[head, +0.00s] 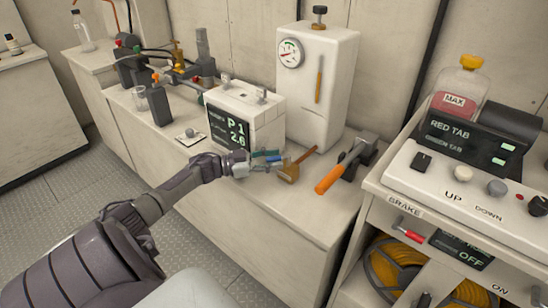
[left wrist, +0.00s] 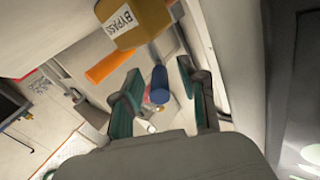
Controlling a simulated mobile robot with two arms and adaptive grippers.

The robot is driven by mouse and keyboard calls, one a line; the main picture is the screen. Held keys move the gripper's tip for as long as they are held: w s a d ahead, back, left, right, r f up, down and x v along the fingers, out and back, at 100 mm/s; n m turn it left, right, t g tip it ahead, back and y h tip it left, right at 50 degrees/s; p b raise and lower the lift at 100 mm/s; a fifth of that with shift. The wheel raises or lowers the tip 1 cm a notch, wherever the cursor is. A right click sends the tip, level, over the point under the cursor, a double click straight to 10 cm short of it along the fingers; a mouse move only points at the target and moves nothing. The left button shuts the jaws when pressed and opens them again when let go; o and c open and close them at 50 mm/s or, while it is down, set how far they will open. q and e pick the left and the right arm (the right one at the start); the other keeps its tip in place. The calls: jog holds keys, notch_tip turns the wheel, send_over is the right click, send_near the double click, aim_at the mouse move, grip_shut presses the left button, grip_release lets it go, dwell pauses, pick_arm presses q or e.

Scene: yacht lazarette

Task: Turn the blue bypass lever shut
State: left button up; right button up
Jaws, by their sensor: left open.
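The bypass valve is a brass block (head: 288,174) on the bench top; in the left wrist view its block (left wrist: 135,22) carries a BYPASS label. The blue bypass lever (head: 274,158) is small and partly hidden by my fingers in the head view. In the left wrist view the blue lever (left wrist: 159,86) shows as a short rounded handle end-on. My left gripper (head: 267,160) is at the valve, open, with its teal-padded fingers on either side of the lever. Gaps show between lever and fingers in the left wrist view. My right gripper is not in view.
A white box with a P1 2.6 display (head: 248,116) stands just behind my gripper. A tall white tank with a gauge (head: 322,90) is behind the valve. An orange-handled tool (head: 338,174) lies to the right. The bench front (head: 270,222) is clear.

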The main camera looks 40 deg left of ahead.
pick_arm(q)
jog(key=v, duration=1.1)
jog(key=shift+s+a, duration=0.2)
jog(key=shift+s, duration=0.1)
